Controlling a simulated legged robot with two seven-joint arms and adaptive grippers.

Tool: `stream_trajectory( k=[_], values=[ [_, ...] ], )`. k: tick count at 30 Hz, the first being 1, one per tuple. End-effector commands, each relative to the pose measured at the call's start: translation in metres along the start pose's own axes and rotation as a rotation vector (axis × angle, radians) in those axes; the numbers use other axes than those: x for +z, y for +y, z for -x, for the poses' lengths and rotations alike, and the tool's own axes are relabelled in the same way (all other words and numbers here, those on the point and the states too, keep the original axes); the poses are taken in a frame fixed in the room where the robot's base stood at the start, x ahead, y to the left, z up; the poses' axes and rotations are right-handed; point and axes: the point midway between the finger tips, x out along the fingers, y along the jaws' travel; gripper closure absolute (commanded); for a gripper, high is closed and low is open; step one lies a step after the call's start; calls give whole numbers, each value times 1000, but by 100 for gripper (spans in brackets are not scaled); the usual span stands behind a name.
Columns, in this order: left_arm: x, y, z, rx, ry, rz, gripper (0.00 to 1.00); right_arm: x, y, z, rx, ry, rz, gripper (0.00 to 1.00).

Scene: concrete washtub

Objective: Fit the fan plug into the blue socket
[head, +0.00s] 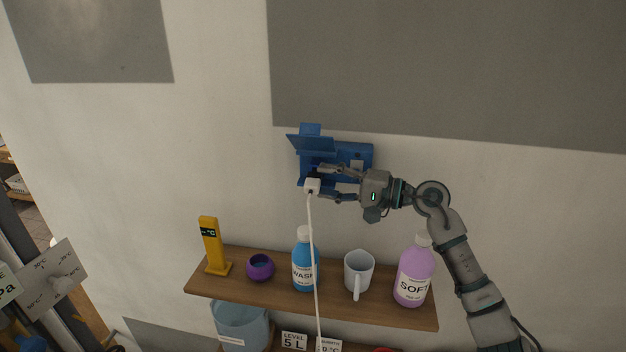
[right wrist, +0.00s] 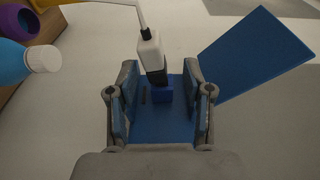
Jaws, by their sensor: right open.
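The blue socket (head: 358,152) is fixed to the wall, with its flap (head: 311,144) raised. The flap also shows in the right wrist view (right wrist: 262,55). The white fan plug (head: 312,186) is at the socket's lower left, its white cord (head: 314,250) hanging down. In the right wrist view the plug (right wrist: 150,52) has a black end against a small blue block (right wrist: 162,93); I cannot tell how deep it sits. My right gripper (head: 322,182) is open, its fingers apart on either side of the block and not touching the plug. My left gripper is out of view.
A wooden shelf (head: 205,289) below holds a yellow thermometer stand (head: 212,246), a purple bowl (head: 260,268), a blue bottle (head: 304,262), a white jug (head: 358,272) and a lilac bottle (head: 414,277). The cord passes in front of the shelf. The wall around the socket is clear.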

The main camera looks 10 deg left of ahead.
Motion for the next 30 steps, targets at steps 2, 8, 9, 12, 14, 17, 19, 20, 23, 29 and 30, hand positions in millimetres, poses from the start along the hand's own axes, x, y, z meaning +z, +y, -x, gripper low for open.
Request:
stream_trajectory(
  k=[2, 8, 9, 12, 14, 17, 19, 20, 23, 29, 30],
  values=[
    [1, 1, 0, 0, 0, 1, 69, 0, 0, 21, 0, 2, 2, 49],
    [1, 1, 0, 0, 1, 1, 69, 3, -1, 61, 0, -1, 3, 49],
    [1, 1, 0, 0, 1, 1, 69, 3, -1, 66, 0, -1, 2, 49],
    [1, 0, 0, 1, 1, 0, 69, 3, 0, 74, 1, -2, 2, 49],
    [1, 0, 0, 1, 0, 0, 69, 3, 0, 78, 2, -4, 1, 49],
    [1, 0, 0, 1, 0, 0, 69, 4, 0, 79, 3, -4, 1, 49],
    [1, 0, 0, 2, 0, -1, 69, 4, 0, 78, 3, -4, 1, 49],
    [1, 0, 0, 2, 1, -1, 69, 4, 0, 78, 3, -4, 1, 49],
    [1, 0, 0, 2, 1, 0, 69, 4, 0, 78, 3, -4, 1, 49],
    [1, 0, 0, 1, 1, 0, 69, 13, -7, 66, -61, -28, -37, 99],
    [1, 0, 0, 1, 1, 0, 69, 19, -11, 57, -102, -44, -64, 100]
  ],
)
